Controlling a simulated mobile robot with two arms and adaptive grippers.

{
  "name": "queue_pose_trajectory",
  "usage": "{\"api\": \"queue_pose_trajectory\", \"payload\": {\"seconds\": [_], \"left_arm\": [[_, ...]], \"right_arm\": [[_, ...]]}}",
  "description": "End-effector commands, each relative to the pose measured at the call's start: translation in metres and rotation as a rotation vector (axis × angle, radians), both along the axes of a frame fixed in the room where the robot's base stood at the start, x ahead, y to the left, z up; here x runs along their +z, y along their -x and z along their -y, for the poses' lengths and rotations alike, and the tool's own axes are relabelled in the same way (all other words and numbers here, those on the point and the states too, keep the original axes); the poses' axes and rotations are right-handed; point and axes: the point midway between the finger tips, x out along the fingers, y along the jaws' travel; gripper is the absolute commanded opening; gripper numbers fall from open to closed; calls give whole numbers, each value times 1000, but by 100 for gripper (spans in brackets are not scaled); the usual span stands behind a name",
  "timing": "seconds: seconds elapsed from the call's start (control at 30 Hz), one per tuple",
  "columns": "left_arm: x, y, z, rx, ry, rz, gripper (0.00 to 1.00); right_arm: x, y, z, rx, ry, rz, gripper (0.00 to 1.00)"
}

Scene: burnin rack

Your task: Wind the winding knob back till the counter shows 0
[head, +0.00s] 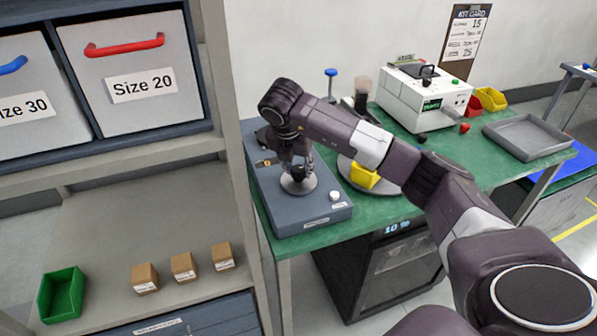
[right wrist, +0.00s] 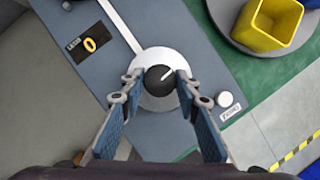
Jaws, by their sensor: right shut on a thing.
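The winding knob (right wrist: 158,80) is black with a white pointer line and stands on a pale round disc (right wrist: 160,98) on the blue-grey unit (right wrist: 205,60). My right gripper (right wrist: 160,76) has its two fingers on either side of the knob and is shut on it. The counter (right wrist: 90,45) is a small black window with a yellow digit that reads 0. In the head view my right gripper (head: 297,172) comes down on the knob from above and mostly hides it. The counter is too small to read there. My left gripper is not in view.
A white button (head: 335,195) sits at the unit's front right corner. A yellow bin (head: 364,175) on a round grey plate stands just right of the unit. A white machine (head: 415,100) and an empty grey tray (head: 527,137) are farther right. A shelf (head: 150,160) stands at left.

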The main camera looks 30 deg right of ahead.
Motion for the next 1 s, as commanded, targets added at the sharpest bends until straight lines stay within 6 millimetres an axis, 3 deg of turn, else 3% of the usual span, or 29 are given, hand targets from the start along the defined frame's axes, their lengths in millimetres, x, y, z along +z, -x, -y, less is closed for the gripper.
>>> {"api": "queue_pose_trajectory", "payload": {"seconds": [0.3, 0.8, 0.83, 1.0], "left_arm": [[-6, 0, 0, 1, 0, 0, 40], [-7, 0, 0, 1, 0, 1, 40], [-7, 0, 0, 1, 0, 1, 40], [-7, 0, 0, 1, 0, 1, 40]], "right_arm": [[2, -2, 0, -107, 0, 5, 5], [2, -2, 0, -123, 0, 5, 5], [2, -2, 0, -122, -1, 6, 32], [1, -1, 0, -122, -1, 3, 47]]}}
